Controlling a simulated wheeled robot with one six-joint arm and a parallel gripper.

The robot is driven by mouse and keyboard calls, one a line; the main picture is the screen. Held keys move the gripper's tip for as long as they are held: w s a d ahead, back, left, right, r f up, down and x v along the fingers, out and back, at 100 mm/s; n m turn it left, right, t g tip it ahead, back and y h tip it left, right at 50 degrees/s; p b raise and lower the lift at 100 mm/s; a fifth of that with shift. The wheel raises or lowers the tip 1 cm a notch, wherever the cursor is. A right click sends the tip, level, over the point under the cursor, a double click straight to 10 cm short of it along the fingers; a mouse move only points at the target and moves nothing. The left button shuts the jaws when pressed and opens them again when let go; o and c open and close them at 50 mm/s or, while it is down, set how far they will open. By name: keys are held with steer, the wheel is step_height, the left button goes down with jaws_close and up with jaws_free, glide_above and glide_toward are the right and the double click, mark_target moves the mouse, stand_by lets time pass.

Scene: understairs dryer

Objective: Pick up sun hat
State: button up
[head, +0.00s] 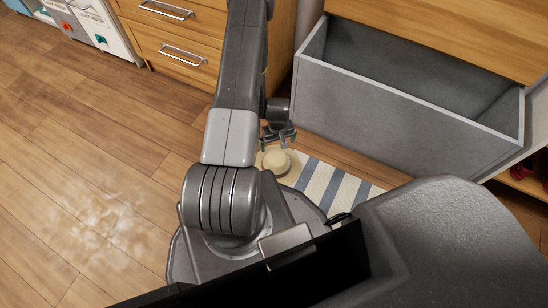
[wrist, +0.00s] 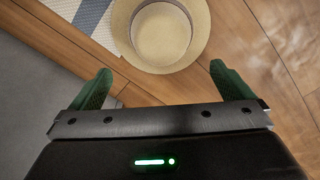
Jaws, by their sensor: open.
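A beige straw sun hat (head: 277,161) lies on the floor at the end of a striped mat, just below my gripper in the head view. In the wrist view the sun hat (wrist: 161,32) is at the top centre, its round crown and brim facing the camera, with its top edge cut off by the frame. My gripper (wrist: 158,75) is open, with two green fingers spread apart and nothing between them. The hat lies beyond the fingertips in the wrist view, and I see no contact. In the head view my gripper (head: 278,137) hangs over the hat's far edge and my arm hides part of the surroundings.
A blue-and-white striped mat (head: 335,188) lies right of the hat. An open grey drawer (head: 390,118) stands behind the mat. A wooden drawer cabinet (head: 180,40) stands at the back left. The wooden floor (head: 90,140) at left is clear apart from a whitish patch (head: 105,220).

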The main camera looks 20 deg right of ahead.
mark_target(277, 157)
step_height(277, 157, down, 8)
steer(key=shift+f+b, duration=0.1)
steer(key=shift+b, duration=1.1)
steer(key=shift+w+f+b, duration=0.15)
steer(key=shift+f+b, duration=0.5)
steer(key=shift+f, duration=0.65)
steer(key=shift+w+f+b, duration=0.1)
steer(key=shift+f+b, duration=0.55)
steer(key=shift+f, duration=0.65)
steer(key=shift+c, duration=0.4)
steer(key=shift+r, duration=0.1)
steer(key=c, duration=0.9)
